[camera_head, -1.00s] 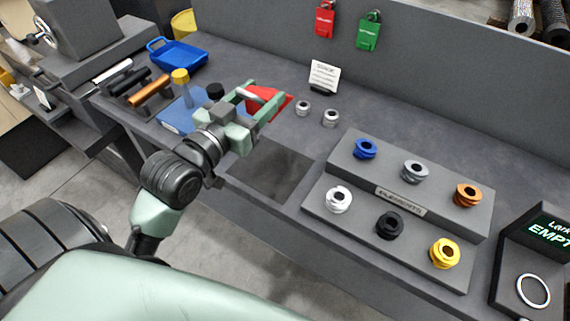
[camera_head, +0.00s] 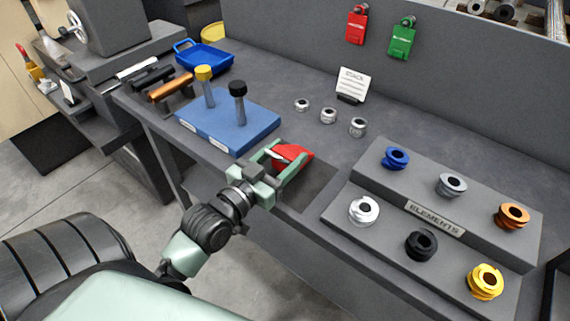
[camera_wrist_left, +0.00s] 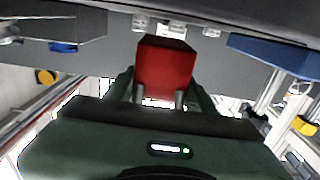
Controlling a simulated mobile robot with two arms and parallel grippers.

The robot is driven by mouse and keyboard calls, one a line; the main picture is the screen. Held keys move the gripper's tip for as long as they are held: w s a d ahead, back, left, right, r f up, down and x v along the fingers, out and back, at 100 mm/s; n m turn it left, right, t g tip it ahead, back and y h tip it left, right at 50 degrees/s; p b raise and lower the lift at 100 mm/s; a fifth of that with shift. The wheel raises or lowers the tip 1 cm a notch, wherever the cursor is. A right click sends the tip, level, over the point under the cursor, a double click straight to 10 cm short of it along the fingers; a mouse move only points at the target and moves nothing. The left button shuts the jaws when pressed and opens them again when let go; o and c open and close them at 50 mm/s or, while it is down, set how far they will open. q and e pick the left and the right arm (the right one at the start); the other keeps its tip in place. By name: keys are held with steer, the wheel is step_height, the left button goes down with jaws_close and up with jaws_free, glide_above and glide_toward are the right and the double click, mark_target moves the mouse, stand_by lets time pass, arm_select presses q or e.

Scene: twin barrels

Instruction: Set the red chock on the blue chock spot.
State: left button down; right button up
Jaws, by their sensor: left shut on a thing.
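The red chock (camera_head: 292,157) is a small red block. My left gripper (camera_head: 284,162) is shut on it and holds it over the dark square mat (camera_head: 312,187) near the bench's front edge. I cannot tell the height of the gap below it. In the left wrist view the red chock (camera_wrist_left: 165,68) sits between the fingers (camera_wrist_left: 158,98), its broad red face toward the camera. I cannot make out a blue chock spot for certain. A blue board (camera_head: 228,124) with one yellow-topped and one black-topped post lies left of and behind the gripper. My right gripper is not in view.
Several metal rings (camera_head: 328,115) stand behind the gripper by a white sign card (camera_head: 353,83). A stepped grey rack (camera_head: 375,185) with coloured elements stands right. A blue tray (camera_head: 203,55) lies back left. Bare bench lies between board and rings.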

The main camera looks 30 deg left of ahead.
arm_select(q)
steer(key=shift+f, duration=1.2)
steer(key=c, duration=0.5)
jaws_free()
steer(key=shift+f, duration=0.2)
steer(key=shift+r, duration=0.1)
steer(key=s, duration=0.8)
steer(key=s+a+p, duration=0.1)
steer(key=s, duration=0.3)
steer(key=shift+r, duration=0.1)
